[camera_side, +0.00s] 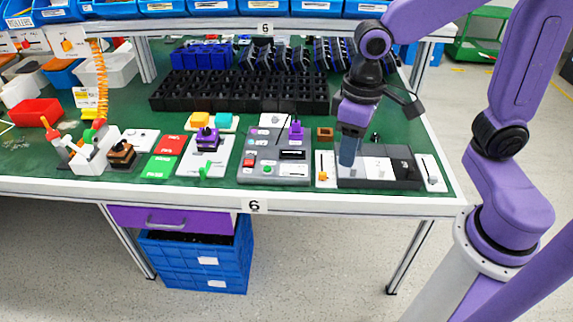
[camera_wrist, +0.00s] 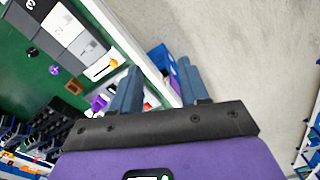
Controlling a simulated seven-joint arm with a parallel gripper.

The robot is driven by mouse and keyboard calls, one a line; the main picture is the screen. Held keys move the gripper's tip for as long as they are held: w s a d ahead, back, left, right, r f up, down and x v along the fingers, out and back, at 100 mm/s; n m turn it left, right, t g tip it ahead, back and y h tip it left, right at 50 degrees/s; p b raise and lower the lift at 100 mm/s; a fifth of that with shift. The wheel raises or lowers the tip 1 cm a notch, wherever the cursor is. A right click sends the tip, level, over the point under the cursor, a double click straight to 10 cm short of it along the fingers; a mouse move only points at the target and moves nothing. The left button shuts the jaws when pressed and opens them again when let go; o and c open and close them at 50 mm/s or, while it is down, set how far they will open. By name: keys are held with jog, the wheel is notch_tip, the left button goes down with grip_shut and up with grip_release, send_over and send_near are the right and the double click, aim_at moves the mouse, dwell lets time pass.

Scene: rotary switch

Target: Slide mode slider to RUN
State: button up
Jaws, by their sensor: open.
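A narrow white plate with an orange knob (camera_side: 323,175) stands near the front table edge, just left of a panel with white, grey and black sections (camera_side: 405,181). Another narrow white plate with a grey knob (camera_side: 431,179) is at that panel's right. I cannot read the labels, so I cannot tell which is the mode slider. My gripper (camera_side: 347,157) is above the panel's left end, right of the orange knob, and points down. The wrist view shows its two fingers apart with nothing between them (camera_wrist: 160,84). The orange-knob plate (camera_wrist: 104,67) shows beyond the left finger.
A grey control panel (camera_side: 272,178) with buttons and a purple part is to the left. Black racks (camera_side: 240,95) fill the back of the green table. The white front edge (camera_side: 200,193) is close to my gripper. A red bin (camera_side: 36,111) is far left.

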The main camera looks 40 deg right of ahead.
jog(key=w+f+m, duration=0.2)
jog(key=w+m, duration=0.4)
jog(key=w, duration=0.5)
jog(key=m, duration=0.7)
send_over(287, 168)
notch_tip(287, 168, down, 4)
notch_tip(287, 168, down, 17)
jog(key=shift+a, duration=0.1)
grip_shut()
